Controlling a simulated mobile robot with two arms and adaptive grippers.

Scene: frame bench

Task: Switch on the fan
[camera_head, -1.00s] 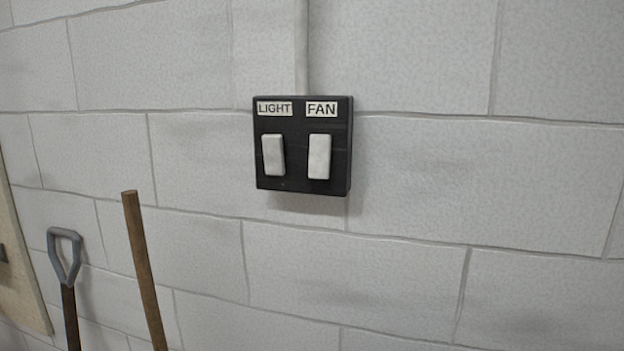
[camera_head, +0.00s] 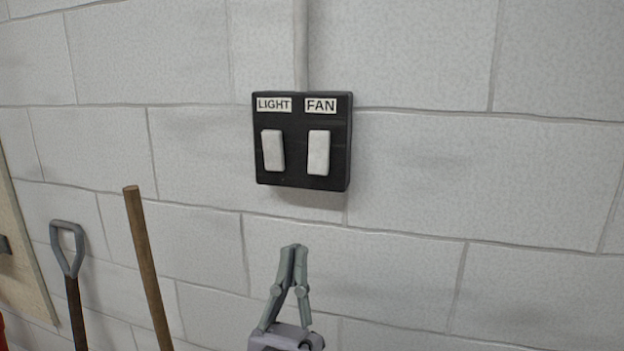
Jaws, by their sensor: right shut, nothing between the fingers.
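A black switch box (camera_head: 302,178) is fixed to the wall in the head view. It carries two white rocker switches under printed labels. The fan switch (camera_head: 319,152) is on the right, under the label FAN (camera_head: 321,105). The light switch (camera_head: 273,150) is on the left, under the label LIGHT (camera_head: 274,104). My right gripper (camera_head: 294,248) is below the box, fingers pointing up, shut and empty. It does not touch the box or the switches. My left gripper is not in view.
A pale conduit (camera_head: 267,45) runs up the block wall from the box. A wooden pole (camera_head: 147,265) and a grey-handled tool (camera_head: 68,250) stand at the lower left. A pale board (camera_head: 22,245) is at the left edge. The wall right of the box is clear.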

